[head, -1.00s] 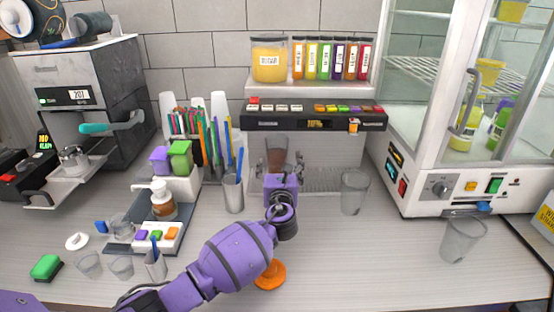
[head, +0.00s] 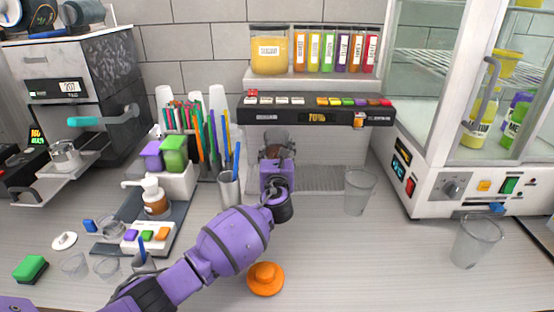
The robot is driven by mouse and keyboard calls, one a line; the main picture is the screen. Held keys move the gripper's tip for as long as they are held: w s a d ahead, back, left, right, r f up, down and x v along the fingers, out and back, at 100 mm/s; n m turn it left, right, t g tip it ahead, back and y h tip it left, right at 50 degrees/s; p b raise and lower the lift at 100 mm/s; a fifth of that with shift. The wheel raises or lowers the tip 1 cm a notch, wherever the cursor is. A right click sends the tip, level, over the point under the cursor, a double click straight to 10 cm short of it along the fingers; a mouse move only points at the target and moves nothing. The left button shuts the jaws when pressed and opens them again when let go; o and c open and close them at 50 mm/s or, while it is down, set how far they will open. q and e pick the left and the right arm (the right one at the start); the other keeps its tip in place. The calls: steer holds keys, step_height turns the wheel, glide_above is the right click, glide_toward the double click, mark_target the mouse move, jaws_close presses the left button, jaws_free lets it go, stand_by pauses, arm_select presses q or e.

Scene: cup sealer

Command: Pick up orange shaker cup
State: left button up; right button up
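An orange lid-like piece (head: 265,279) with a round brim and raised middle lies on the counter near the front, right of my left forearm. I cannot make out an orange cup body. My purple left arm reaches from the lower left past this piece. My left gripper (head: 277,148) is under the dispenser, pointing away from me. A brownish, partly see-through shape (head: 274,153) shows at its fingers. The wrist hides much of the fingers, so I cannot tell whether they hold it. My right gripper is not in view.
Clear cups stand on the counter at the right (head: 359,191) and far right (head: 477,241). The front counter right of the orange piece is clear.

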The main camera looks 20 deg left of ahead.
arm_select(q)
steer(key=c, duration=0.8)
steer(key=shift+o, duration=0.2)
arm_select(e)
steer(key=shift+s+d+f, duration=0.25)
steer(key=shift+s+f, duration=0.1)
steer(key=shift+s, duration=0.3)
